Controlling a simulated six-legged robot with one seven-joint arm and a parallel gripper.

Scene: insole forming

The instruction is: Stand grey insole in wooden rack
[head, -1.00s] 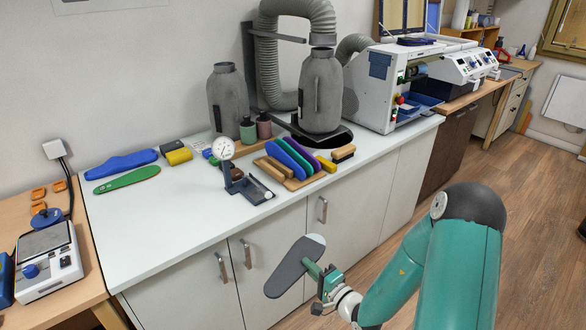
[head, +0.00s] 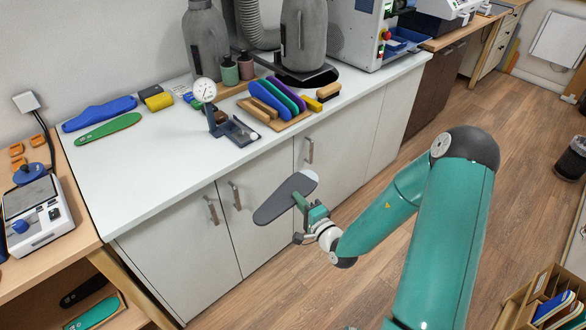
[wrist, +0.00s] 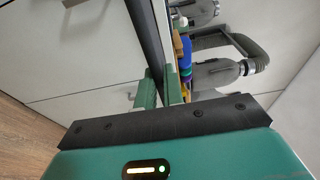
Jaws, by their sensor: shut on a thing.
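The grey insole (head: 284,200), with a pale patch at one end, is held in front of the cabinet doors, below the counter top. The wooden rack (head: 286,123) stands on the white counter behind and above the insole. Blue, green and purple insoles (head: 271,99) lean in it. The gripper and insole are well apart from the rack.
A dial gauge stand (head: 212,110) stands left of the rack. A blue insole (head: 99,114) and a green insole (head: 109,130) lie flat on the counter's left. Grey bottle-shaped forms (head: 304,38) stand behind the rack. The counter's front middle (head: 165,170) is clear.

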